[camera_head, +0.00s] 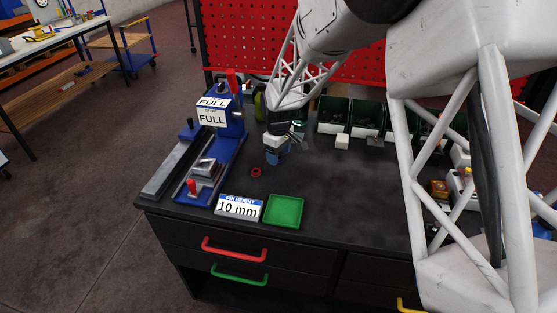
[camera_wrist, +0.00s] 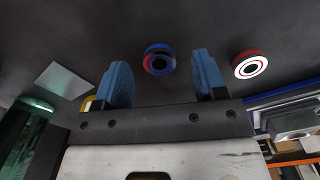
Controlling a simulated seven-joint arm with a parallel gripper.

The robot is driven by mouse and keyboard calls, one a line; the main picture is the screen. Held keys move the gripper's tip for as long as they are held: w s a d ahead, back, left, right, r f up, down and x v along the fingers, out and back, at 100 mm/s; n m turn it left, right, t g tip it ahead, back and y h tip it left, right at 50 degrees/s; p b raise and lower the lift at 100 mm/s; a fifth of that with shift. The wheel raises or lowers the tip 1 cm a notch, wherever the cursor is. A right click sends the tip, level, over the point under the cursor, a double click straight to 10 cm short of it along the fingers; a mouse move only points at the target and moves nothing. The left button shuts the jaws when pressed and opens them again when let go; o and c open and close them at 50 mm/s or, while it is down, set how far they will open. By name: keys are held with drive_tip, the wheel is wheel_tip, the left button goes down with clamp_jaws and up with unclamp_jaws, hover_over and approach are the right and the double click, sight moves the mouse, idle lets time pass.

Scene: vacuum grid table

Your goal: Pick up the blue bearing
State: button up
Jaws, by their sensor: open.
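My gripper (camera_head: 277,154) hangs low over the dark tabletop, its blue fingers pointing down. In the wrist view the two blue fingers are apart with nothing held between them. The blue bearing (camera_wrist: 159,59), a round ring with a blue rim and some red on its face, lies on the table beyond the fingers and appears between them. In the camera_head view I cannot separate it from the blue fingers. A red bearing (camera_head: 256,171) lies on the table in front of my gripper. It also shows in the wrist view (camera_wrist: 249,64), right of the right finger.
A blue press (camera_head: 222,150) with FULL labels stands at the left. A 10 mm pin height sign (camera_head: 239,208) and a green tray (camera_head: 284,211) are at the front. Dark bins (camera_head: 334,113) line the back below a red pegboard (camera_head: 248,45).

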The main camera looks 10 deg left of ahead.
drive_tip(key=shift+f, duration=0.55)
drive_tip(key=shift+c, duration=0.5)
drive_tip(key=c, duration=0.9)
